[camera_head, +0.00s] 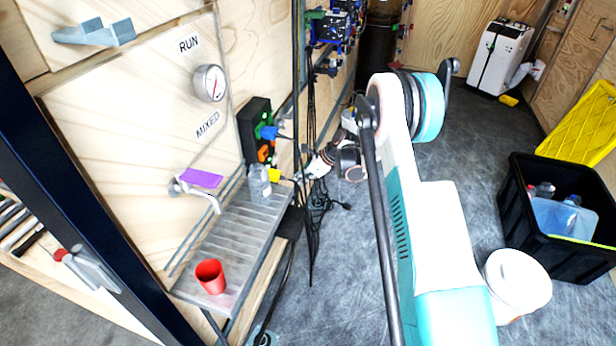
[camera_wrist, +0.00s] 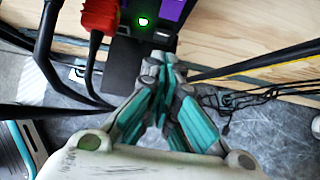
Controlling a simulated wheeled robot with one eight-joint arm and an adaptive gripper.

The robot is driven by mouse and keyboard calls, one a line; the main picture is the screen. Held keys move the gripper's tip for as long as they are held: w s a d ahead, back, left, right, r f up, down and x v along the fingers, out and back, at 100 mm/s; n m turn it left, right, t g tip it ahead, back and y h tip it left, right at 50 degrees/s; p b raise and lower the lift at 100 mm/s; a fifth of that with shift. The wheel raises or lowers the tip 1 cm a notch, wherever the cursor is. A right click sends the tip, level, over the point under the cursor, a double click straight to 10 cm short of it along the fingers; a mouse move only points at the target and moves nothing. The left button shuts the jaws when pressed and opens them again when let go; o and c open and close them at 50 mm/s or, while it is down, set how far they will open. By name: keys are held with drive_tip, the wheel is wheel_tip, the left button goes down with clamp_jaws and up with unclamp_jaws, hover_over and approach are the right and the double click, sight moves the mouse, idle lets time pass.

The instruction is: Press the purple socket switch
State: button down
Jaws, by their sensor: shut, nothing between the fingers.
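In the wrist view, a purple socket part (camera_wrist: 168,12) shows at the top edge, cut off by the frame. A round switch (camera_wrist: 143,22) glowing green sits on the dark panel at its left. My gripper (camera_wrist: 165,66) is shut and empty, with its fingertips just below the panel in the picture; I cannot tell whether they touch it. In the head view, the black socket box (camera_head: 255,130) is on the wooden wall, and my gripper (camera_head: 308,170) is to its lower right, partly hidden by my arm. The purple socket cannot be made out there.
A red plug (camera_wrist: 100,14) with a thick black cable stands left of the switch. Black cables hang beside my gripper. A metal shelf (camera_head: 235,235) holds a red cup (camera_head: 210,276), below a purple-handled tap (camera_head: 201,178). A black crate (camera_head: 565,250) and white bucket (camera_head: 516,280) stand right.

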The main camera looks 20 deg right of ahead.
drive_tip(key=shift+w+a+f+b, duration=0.4)
drive_tip(key=shift+w+a, duration=0.15)
drive_tip(key=shift+a, duration=0.2)
drive_tip(key=shift+w+a+f+b, duration=0.4)
drive_tip(key=shift+w+a, duration=0.1)
drive_tip(key=shift+a, duration=0.2)
drive_tip(key=shift+w+a+f+b, duration=0.35)
drive_tip(key=shift+w+a, duration=0.2)
drive_tip(key=shift+a, duration=0.2)
drive_tip(key=shift+w+a+f, duration=0.2)
drive_tip(key=shift+a+f, duration=0.05)
drive_tip(key=shift+a, duration=0.05)
drive_tip(key=shift+r, duration=0.15)
drive_tip(key=shift+r+p, duration=0.3)
drive_tip(key=shift+r, duration=0.4)
